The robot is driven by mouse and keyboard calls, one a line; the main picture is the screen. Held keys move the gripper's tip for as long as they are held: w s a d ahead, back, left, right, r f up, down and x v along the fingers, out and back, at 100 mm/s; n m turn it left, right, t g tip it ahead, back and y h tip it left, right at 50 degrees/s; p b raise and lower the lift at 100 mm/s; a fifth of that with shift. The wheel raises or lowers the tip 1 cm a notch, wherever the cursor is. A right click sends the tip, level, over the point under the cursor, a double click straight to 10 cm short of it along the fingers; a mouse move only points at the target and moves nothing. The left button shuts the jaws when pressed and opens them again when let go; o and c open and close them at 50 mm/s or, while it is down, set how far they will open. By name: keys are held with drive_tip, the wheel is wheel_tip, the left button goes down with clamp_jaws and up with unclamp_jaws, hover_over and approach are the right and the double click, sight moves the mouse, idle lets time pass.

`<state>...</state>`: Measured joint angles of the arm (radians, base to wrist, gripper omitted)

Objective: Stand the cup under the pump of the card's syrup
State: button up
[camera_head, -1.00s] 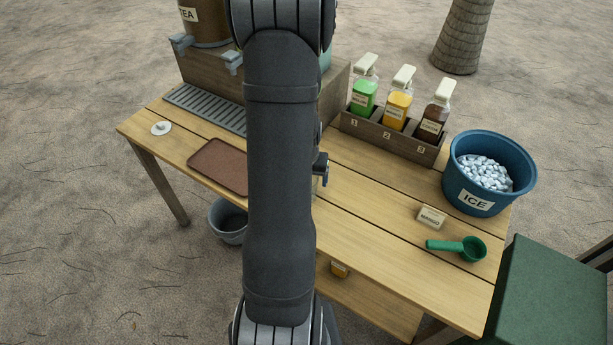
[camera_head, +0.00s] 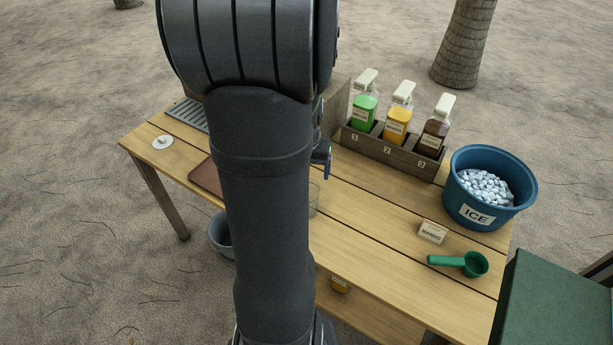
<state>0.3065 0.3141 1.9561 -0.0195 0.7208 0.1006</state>
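Three pump bottles stand in a wooden rack with slots numbered 1, 2 and 3: green (camera_head: 363,113), yellow-orange (camera_head: 397,125) and dark brown (camera_head: 433,137). Their labels are too small to read surely. A clear cup (camera_head: 314,198) shows only as a sliver at the right edge of my arm, on the table; the rest is hidden.
A blue ice bucket (camera_head: 489,189) stands at the right end, with a green scoop (camera_head: 460,263) in front. A brown mat (camera_head: 205,178), a drip grate (camera_head: 188,114) and a white disc (camera_head: 162,142) are at left. The table between rack and card is clear.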

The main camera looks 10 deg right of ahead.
drive_tip(key=shift+o, duration=0.3)
drive_tip(key=shift+r, duration=0.45)
drive_tip(key=s+a+f+n+g+h, duration=0.3)
drive_tip(key=s+a+f+n+h, duration=0.55)
drive_tip(key=n, duration=0.85)
drive_tip(key=w+a+n+t+h, duration=0.35)
drive_tip(key=a+n+t, duration=0.3)
drive_tip(key=n, duration=0.35)
drive_tip(key=x, duration=1.1)
drive_tip(key=shift+d, duration=0.5)
drive_tip(key=shift+w+x, duration=0.15)
drive_tip(key=shift+x, duration=1.35)
drive_tip(key=shift+w+x, duration=0.1)
drive_tip(key=shift+x, duration=1.45)
drive_tip(key=shift+a, duration=0.1)
drive_tip(key=shift+c, duration=0.5)
